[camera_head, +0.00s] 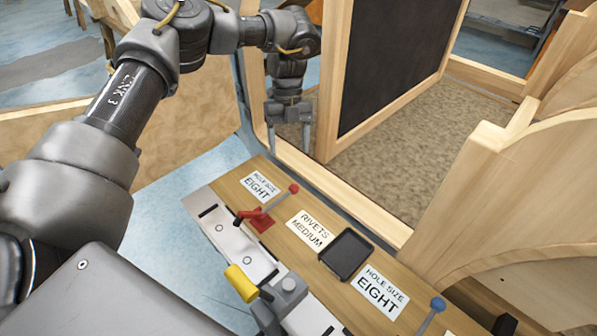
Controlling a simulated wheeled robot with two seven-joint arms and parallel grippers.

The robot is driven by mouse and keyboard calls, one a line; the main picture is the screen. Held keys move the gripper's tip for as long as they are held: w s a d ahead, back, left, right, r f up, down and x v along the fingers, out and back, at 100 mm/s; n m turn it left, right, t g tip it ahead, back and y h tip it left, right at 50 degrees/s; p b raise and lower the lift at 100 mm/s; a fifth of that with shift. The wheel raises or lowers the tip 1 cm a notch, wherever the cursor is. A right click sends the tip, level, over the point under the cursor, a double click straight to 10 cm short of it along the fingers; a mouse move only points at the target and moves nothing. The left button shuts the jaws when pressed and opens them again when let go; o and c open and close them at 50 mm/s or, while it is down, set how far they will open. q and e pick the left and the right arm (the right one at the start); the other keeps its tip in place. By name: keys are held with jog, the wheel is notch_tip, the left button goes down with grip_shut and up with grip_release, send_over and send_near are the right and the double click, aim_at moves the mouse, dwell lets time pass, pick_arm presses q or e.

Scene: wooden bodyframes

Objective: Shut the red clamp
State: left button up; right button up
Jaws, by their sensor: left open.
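The red clamp (262,222) is fixed on the wooden bench beside a pale metal plate. Its grey lever slants up to the right and ends in a red ball knob (293,188). A short red arm with a dark tip reaches left over the plate; I cannot tell whether the tip touches it. My left gripper (290,143) points down in front of the wooden frame, beyond the clamp in the picture. It is open and empty, with its fingers apart and clear of the knob. My right gripper is out of view.
A small black tray (346,255) lies on the bench between white labels. A yellow-handled tool or clamp (241,283) and a blue knob (438,304) are nearer the front. Wooden frame posts (336,75) rise close to my left gripper, and a wooden panel (520,190) stands right.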

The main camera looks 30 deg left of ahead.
pick_arm(q)
jog(key=x, duration=1.1)
jog(key=shift+f, duration=0.1)
grip_shut()
jog(key=shift+p, duration=0.3)
